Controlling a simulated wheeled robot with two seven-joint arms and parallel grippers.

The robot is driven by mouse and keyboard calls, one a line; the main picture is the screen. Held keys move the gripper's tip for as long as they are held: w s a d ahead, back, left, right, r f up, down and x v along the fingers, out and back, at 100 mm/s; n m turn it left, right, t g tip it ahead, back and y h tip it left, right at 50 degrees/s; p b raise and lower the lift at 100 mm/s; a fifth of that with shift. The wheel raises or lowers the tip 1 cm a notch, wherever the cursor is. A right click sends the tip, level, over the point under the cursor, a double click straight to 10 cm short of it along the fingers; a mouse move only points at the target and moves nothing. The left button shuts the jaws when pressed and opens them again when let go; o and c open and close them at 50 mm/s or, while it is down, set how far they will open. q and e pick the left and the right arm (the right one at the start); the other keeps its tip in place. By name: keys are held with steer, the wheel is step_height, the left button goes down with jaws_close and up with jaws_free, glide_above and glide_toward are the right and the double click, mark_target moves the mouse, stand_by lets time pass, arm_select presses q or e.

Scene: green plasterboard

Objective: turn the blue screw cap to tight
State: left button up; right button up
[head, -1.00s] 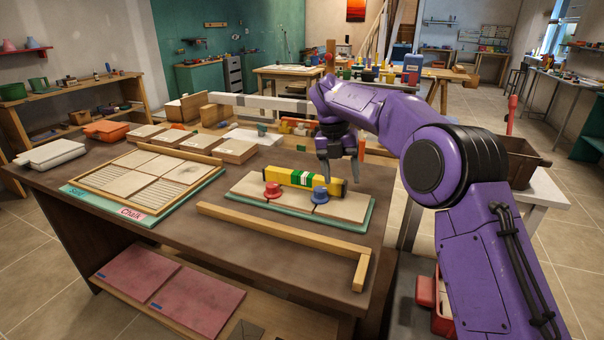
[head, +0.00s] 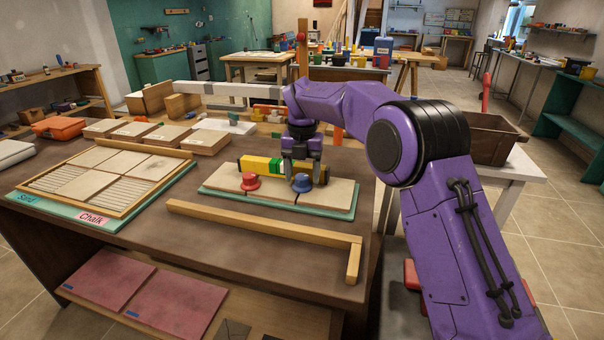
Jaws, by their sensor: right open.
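The blue screw cap (head: 302,184) sits on the right part of a pale tile panel (head: 331,192) with a green edge. A red cap (head: 249,182) sits on the same panel to its left. My right gripper (head: 301,175) points down at the blue cap, fingers apart, one toward each side of it. Whether the fingers touch the cap cannot be told. A yellow and green bar (head: 257,164) lies behind the caps, its right end partly hidden by my gripper. My left gripper is not in view.
A wooden L-shaped edge strip (head: 262,225) lies in front of the panel. A framed tile board (head: 108,170) lies to the left, with several pale blocks (head: 203,142) behind. A brown bin (head: 490,140) stands on a white table at right.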

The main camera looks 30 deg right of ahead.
steer(key=shift+s+r, duration=0.1)
steer(key=c, duration=1.1)
steer(key=shift+o, duration=0.2)
steer(key=m+b, duration=0.2)
steer(key=shift+f+m, duration=0.35)
steer(key=shift+m, duration=0.05)
steer(key=shift+w+r+m+b, duration=0.1)
steer(key=shift+w+m+b, duration=0.1)
steer(key=shift+m+b, duration=0.7)
steer(key=shift+r+m, duration=0.25)
steer(key=shift+m, duration=0.35)
steer(key=o, duration=1.1)
steer(key=shift+c, duration=0.2)
